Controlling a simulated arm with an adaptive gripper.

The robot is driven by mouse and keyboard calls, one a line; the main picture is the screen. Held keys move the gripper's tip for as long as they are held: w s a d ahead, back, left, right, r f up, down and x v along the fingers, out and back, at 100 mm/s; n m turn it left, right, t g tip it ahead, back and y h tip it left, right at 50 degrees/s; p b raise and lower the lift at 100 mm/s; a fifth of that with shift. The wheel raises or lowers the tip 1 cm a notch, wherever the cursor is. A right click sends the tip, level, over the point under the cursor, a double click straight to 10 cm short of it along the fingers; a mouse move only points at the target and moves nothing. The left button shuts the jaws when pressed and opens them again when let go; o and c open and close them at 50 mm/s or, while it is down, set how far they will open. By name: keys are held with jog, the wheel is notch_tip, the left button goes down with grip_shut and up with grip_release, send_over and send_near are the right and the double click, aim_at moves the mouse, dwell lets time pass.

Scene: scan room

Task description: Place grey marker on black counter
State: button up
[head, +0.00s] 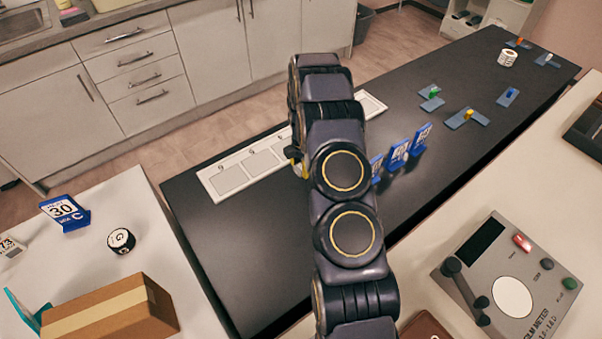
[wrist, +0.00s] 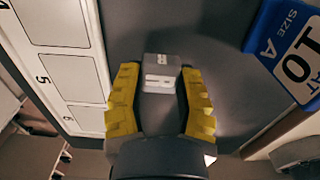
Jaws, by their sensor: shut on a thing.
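The grey marker (wrist: 158,84) shows in the wrist view as a small grey block with a white letter R. It sits between the yellow fingers of my gripper (wrist: 160,98), which is shut on it. The black counter (head: 245,240) runs diagonally across the head view, and its dark surface (wrist: 205,35) lies beyond the marker in the wrist view. I cannot tell whether the marker touches it. In the head view my arm hides the marker and nearly all of the gripper; only a bit of yellow finger shows.
A white numbered strip (head: 228,180) lies along the counter's far edge. Blue size signs (head: 397,154) stand right of my arm; one sign (wrist: 298,62) is close to the gripper. Blue pieces with coloured pegs (head: 466,118) and a white roll (head: 507,57) are farther right. The near-left counter is clear.

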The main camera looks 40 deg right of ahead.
aim_at(301, 179)
jog(key=shift+w+f, duration=0.1)
jog(key=shift+f, duration=1.6)
jog(key=shift+f, duration=0.1)
jog(key=o, duration=1)
